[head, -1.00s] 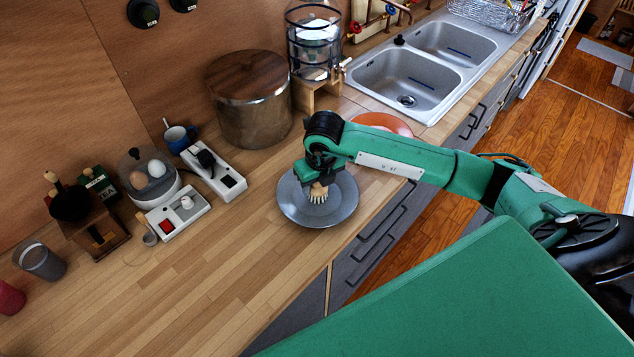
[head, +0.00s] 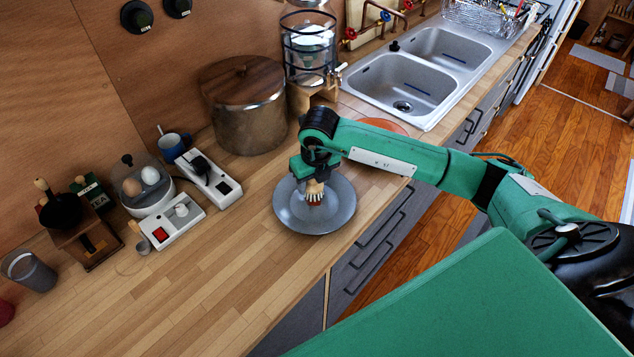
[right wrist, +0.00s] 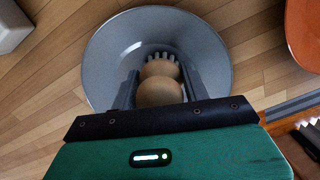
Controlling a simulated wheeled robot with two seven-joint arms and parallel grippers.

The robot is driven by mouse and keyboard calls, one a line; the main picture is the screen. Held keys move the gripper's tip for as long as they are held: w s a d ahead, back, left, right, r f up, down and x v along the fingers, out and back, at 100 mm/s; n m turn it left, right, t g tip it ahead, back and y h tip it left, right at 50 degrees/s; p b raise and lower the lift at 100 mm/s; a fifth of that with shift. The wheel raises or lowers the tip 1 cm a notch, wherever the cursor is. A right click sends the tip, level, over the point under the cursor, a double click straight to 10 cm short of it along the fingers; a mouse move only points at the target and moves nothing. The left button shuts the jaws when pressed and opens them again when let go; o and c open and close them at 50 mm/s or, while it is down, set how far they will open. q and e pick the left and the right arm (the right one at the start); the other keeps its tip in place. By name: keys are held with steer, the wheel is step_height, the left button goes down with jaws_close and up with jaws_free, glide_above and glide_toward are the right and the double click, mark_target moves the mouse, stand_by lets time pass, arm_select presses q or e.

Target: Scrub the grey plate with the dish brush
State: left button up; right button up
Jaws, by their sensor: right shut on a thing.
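The grey plate (head: 338,218) lies on the wooden counter near its front edge. My right gripper (head: 312,186) is over the plate, shut on the dish brush (head: 315,192), which has a wooden head and pale bristles. In the right wrist view the brush (right wrist: 160,88) sits between the two fingers, with its bristles over the grey plate (right wrist: 112,60). I cannot tell whether the bristles touch the plate. My left gripper is not in view.
An orange plate (head: 384,125) lies behind my right arm, also at the right wrist view's edge (right wrist: 303,30).

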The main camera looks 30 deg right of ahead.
steer(key=shift+a+f, duration=0.1)
steer(key=shift+a, duration=0.9)
steer(key=shift+s+a, duration=0.7)
steer(key=shift+a, duration=0.05)
steer(key=shift+s, duration=1.05)
steer(key=shift+s+d, duration=0.7)
steer(key=shift+d+b, duration=0.5)
steer(key=shift+b, duration=0.05)
steer(key=shift+d, duration=0.5)
steer(key=shift+w+d+b, duration=0.6)
steer(key=shift+w+d, duration=0.1)
steer(key=shift+d, duration=0.05)
steer(key=shift+a, duration=0.2)
